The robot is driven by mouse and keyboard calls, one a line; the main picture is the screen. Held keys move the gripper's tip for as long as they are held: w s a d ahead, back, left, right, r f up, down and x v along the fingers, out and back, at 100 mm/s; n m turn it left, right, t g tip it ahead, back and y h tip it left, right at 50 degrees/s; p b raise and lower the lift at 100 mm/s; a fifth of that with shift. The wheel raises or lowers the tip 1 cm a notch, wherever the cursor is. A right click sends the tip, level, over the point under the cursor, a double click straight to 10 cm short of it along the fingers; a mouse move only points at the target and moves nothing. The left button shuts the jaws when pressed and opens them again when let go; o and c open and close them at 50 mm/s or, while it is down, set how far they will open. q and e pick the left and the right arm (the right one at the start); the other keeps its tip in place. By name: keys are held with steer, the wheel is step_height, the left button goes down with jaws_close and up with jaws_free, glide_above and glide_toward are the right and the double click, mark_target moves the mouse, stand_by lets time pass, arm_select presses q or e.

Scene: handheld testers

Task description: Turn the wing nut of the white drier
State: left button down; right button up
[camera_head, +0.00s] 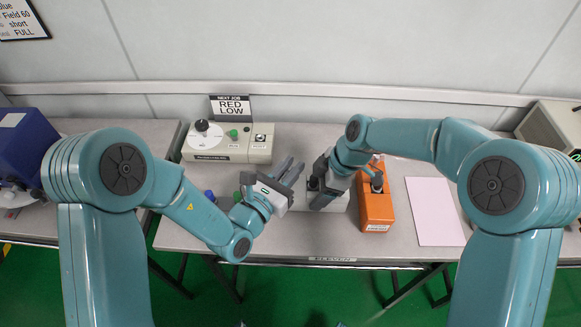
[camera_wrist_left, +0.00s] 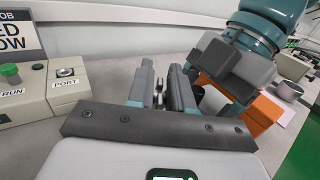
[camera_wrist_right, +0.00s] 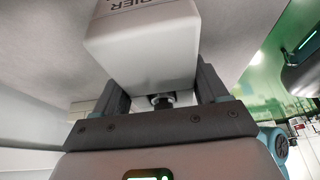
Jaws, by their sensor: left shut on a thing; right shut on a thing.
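The white drier (camera_wrist_right: 140,45) is a pale box with dark lettering, held between the fingers of my right gripper (camera_wrist_right: 165,80). A short metal neck with a dark ring (camera_wrist_right: 162,99) shows at its near end. In the head view my right gripper (camera_head: 322,188) is low over the table, beside an orange device. My left gripper (camera_head: 290,170) is just left of it, its fingers nearly closed. In the left wrist view a small metal piece (camera_wrist_left: 160,93), apparently the wing nut, sits between those fingers. The fingers partly hide it.
An orange device (camera_head: 376,208) stands right of my right gripper. A pale sheet (camera_head: 434,212) lies at right. A blue box (camera_head: 22,150) stands far left.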

mark_target(291, 168)
arm_select(q)
steer(key=c, duration=1.2)
jaws_free()
steer(key=shift+o, duration=0.2)
step_height(291, 168, up, 10)
